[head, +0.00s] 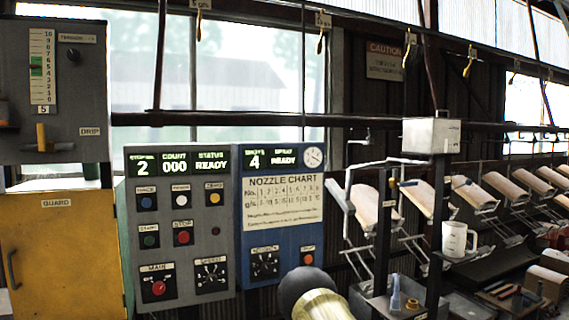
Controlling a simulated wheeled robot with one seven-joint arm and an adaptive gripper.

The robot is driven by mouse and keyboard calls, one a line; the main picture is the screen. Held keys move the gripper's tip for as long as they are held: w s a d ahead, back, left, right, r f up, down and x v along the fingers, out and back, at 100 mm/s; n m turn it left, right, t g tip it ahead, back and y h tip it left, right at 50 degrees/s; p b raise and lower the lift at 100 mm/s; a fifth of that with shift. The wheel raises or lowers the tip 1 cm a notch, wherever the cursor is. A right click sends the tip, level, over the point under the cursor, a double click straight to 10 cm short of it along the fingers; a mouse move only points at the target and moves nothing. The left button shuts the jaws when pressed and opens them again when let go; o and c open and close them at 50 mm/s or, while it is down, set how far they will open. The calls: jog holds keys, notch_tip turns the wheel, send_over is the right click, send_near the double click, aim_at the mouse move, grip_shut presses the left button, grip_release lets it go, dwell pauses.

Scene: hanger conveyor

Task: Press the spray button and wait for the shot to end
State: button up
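The blue spray panel (284,220) stands in the middle, right of the grey control panel. Near its lower right corner is a round orange-red button (308,259), likely the spray button; its small label is hard to read. The spray display (270,159) at the top reads 4 and READY. A dark rounded part and a pale gold cylinder at the bottom edge look like my arm, just below the button in the picture. My gripper's fingers do not show, and I cannot tell whether anything touches the button.
The grey panel (218,240) has several buttons and a display reading 2, 000, READY. A knob (264,263) sits left of the orange-red button. A yellow guard (60,255) stands at left. Angled holders with pale pieces, a dark post (437,215) and a white jug (455,240) are at right.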

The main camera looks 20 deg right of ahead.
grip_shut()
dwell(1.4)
